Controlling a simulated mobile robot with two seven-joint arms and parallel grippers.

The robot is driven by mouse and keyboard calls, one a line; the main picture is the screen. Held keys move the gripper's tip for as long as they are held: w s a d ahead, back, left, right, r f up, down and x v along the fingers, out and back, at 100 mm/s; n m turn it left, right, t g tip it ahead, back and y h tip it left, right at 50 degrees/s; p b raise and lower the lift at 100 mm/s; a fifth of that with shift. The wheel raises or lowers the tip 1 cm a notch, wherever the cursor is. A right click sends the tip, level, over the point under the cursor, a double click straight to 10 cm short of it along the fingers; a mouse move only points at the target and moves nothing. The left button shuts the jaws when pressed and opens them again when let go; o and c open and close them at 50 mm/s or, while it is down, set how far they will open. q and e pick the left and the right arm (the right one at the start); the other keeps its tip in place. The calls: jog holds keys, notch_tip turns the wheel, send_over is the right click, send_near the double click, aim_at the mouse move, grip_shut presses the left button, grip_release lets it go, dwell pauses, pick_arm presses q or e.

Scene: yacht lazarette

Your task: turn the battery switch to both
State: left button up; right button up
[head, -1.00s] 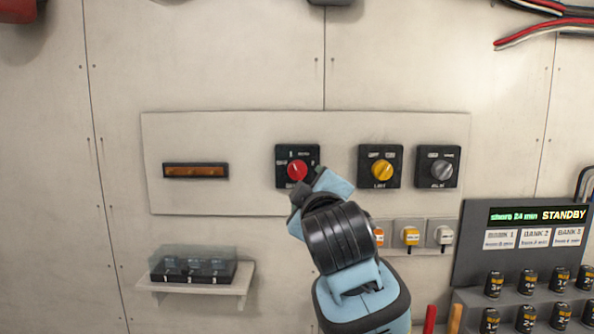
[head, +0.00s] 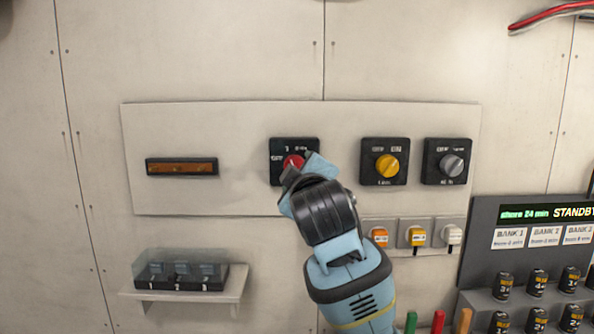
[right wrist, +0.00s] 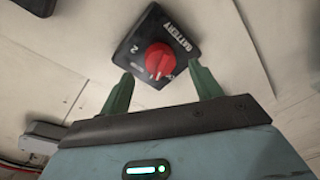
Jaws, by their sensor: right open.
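The battery switch (head: 280,149) is a black square plate on the wall panel with a round red knob (head: 293,162). My right gripper (head: 303,164) is in front of its lower right part and hides some of the knob and plate. In the right wrist view the red knob (right wrist: 153,62) sits on the black plate marked BATTERY and 2 (right wrist: 136,48). A white mark on the knob's edge faces toward my gripper. The right gripper's two green fingers (right wrist: 160,70) are open and empty, apart, just short of the knob. My left gripper is out of view.
A yellow-knob switch (head: 388,166) and a grey-knob switch (head: 452,165) are to the right on the same panel. A shelf (head: 240,284) with a clear-covered box is lower left. A display (head: 540,213) stands at right.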

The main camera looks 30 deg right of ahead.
jog(key=x, duration=0.4)
jog(key=c, duration=1)
